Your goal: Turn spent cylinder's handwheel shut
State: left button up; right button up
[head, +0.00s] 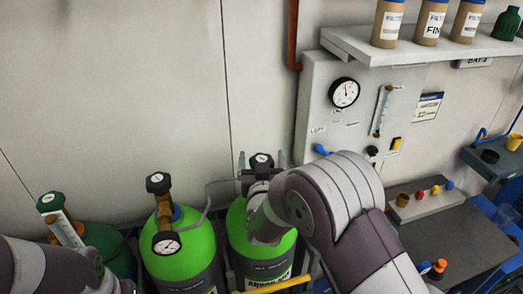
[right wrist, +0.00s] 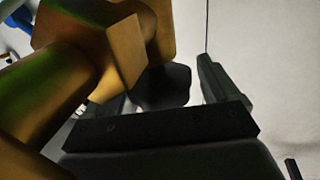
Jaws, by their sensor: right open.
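Two bright green cylinders stand by the wall, a middle one (head: 183,262) with a pressure gauge (head: 166,243) and a right one (head: 238,222) with a white label. The frames do not show clearly which is spent. My right gripper (head: 262,157) is over the right cylinder's top, its fingers apart on either side of the dark handwheel (head: 262,160). In the right wrist view the black handwheel (right wrist: 165,88) sits beyond the gripper's palm, next to a brass valve body (right wrist: 100,60). Contact cannot be told. My left arm shows at lower left; its gripper is out of view.
A dark green cylinder (head: 100,240) stands at left. The middle cylinder has its own black handwheel (head: 158,183). A yellow bar (head: 272,285) crosses in front of the right cylinder. A gauge panel (head: 318,100) and a shelf with containers (head: 400,48) are on the wall; a grey bench (head: 450,235) is at right.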

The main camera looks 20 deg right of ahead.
jog(key=shift+w+d+r, duration=0.1)
jog(key=shift+w+r, duration=0.1)
jog(key=shift+w, duration=0.2)
jog(key=shift+w+f, duration=0.1)
jog(key=shift+w+f, duration=0.1)
jog(key=shift+w, duration=0.05)
jog(key=c, duration=1)
jog(key=shift+o, duration=0.2)
